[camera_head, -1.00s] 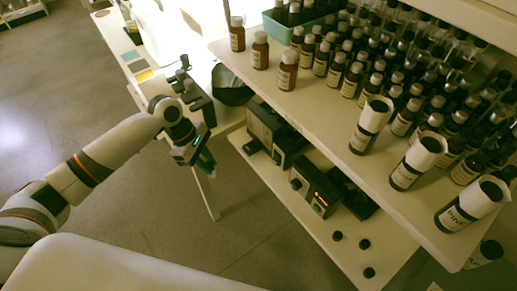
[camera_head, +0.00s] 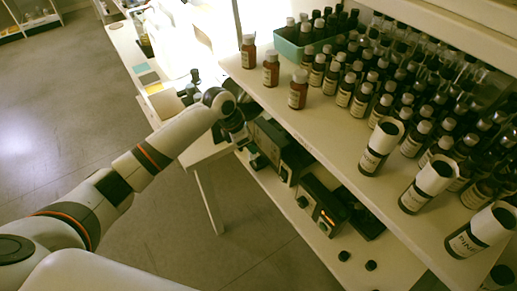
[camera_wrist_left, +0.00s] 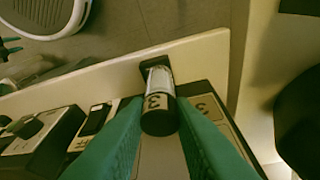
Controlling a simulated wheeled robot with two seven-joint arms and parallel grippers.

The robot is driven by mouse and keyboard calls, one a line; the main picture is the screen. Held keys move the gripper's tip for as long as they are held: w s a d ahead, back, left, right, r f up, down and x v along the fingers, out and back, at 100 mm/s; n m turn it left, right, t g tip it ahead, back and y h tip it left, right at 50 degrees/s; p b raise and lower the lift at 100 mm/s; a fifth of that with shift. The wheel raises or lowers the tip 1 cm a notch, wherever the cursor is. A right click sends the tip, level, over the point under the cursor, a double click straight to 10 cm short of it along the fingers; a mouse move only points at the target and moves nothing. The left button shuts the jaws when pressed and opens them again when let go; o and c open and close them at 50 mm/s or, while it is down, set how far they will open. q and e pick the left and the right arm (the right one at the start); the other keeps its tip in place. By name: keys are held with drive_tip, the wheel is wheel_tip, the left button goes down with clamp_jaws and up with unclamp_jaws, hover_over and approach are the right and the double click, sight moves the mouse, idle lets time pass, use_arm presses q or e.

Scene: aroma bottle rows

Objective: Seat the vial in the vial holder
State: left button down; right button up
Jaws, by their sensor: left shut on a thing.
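The vial (camera_wrist_left: 158,78) shows in the left wrist view, with a clear body and a dark end with a light band marked 3. My left gripper (camera_wrist_left: 160,118) has its green fingers closed on either side of that dark end. The vial's far end meets a small dark block (camera_wrist_left: 148,63) by the edge of the pale shelf; it may be the vial holder, and I cannot tell whether the vial is in it. In the head view my left gripper (camera_head: 240,138) is beside the devices on the lower shelf; its fingertips and the vial are hidden. My right gripper is not in view.
Boxy devices (camera_head: 322,205) stand on the lower shelf, and knobbed ones (camera_wrist_left: 38,130) show in the wrist view. The upper shelf (camera_head: 330,120) carries brown bottles (camera_head: 298,90), a teal tray (camera_head: 292,47) and paper-wrapped bottles (camera_head: 380,147). Open floor (camera_head: 150,215) lies left.

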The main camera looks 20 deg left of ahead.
use_arm(q)
drive_tip(key=x, duration=0.4)
drive_tip(key=shift+w+d, duration=0.3)
drive_tip(key=shift+d, duration=0.05)
drive_tip(key=c, duration=1.5)
unclamp_jaws()
drive_tip(key=p+v, duration=0.1)
drive_tip(key=v, duration=1.1)
drive_tip(key=shift+d+r, duration=0.1)
drive_tip(key=shift+r, duration=0.05)
